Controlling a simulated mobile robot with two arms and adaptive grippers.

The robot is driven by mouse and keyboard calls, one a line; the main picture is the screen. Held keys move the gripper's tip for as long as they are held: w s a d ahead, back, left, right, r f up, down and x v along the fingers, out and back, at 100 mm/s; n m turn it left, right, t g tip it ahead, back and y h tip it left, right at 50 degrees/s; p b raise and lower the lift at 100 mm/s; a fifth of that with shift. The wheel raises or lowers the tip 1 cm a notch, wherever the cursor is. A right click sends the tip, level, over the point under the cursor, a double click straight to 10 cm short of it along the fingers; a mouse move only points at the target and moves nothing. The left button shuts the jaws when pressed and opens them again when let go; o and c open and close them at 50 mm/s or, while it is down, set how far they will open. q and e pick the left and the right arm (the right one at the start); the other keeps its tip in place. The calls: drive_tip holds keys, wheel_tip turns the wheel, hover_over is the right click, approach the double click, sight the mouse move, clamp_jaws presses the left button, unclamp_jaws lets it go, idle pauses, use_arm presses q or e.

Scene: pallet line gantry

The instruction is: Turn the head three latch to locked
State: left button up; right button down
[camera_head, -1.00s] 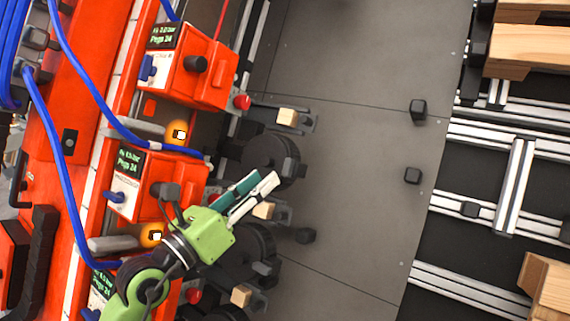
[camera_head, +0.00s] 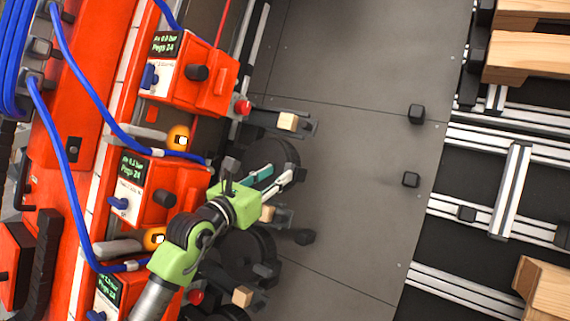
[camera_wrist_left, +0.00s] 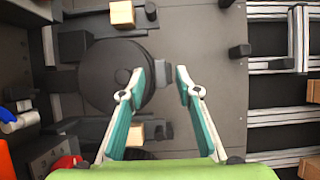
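Red heads stand in a row on the left, each with a blue lever on its left face: the upper head (camera_head: 205,82) with its lever (camera_head: 150,76), the middle head (camera_head: 160,190) with its lever (camera_head: 118,203), and a lower head partly hidden by my arm. I cannot tell which is head three. My left gripper (camera_head: 281,174) is open over a dark disc beside the middle head. In the left wrist view the fingers (camera_wrist_left: 160,72) are apart, with a grey block (camera_wrist_left: 163,74) of the disc (camera_wrist_left: 105,78) seen between their tips; contact cannot be told. My right gripper is not in view.
Blue hoses (camera_head: 95,112) loop across the heads. Wooden blocks (camera_head: 288,121) sit on dark brackets beside the discs. The grey plate (camera_head: 350,140) is mostly clear, with black pegs (camera_head: 416,114) near its right side. Aluminium rails and timber lie further right.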

sight(288, 166)
use_arm(q)
drive_tip(key=shift+p+x, duration=0.5)
drive_tip(key=shift+x, duration=1.95)
clamp_jaws()
